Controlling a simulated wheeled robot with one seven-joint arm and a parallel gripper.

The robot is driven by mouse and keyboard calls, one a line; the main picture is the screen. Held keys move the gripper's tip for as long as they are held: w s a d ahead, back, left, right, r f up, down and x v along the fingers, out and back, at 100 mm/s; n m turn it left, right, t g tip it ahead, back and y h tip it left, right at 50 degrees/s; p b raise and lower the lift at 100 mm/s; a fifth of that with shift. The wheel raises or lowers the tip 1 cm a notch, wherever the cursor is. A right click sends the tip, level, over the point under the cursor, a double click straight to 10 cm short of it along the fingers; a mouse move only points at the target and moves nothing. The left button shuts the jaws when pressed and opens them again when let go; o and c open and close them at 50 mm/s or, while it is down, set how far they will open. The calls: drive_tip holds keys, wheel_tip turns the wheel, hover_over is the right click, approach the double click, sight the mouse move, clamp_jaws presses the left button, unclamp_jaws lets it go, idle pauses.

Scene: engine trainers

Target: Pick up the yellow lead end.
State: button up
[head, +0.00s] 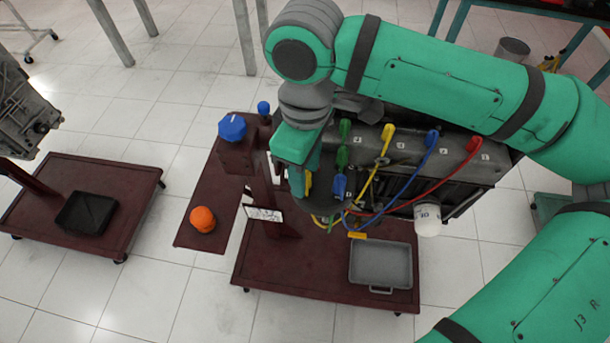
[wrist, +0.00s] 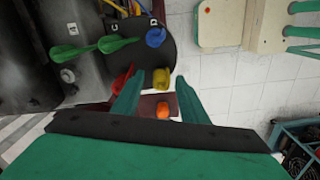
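The yellow lead end (wrist: 161,77) is a short yellow boot at the edge of a dark round cap with letter labels. In the wrist view it appears between the tips of my open gripper (wrist: 156,84); neither finger clearly touches it. In the head view, a bit of the yellow lead end (head: 308,183) shows by my gripper (head: 305,188), partly hidden by the fingers. Another yellow boot (head: 388,133) sits on top of the engine.
Close by are a blue lead end (wrist: 155,37), a green one (wrist: 118,43) and a red one (wrist: 122,80). The engine (head: 460,150) stands right of my gripper. A grey tray (head: 380,285) and an orange object (head: 202,219) are lower down.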

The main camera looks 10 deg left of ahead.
drive_tip(key=shift+f, duration=0.35)
drive_tip(key=shift+c, duration=0.6)
clamp_jaws()
drive_tip(key=shift+r, duration=0.1)
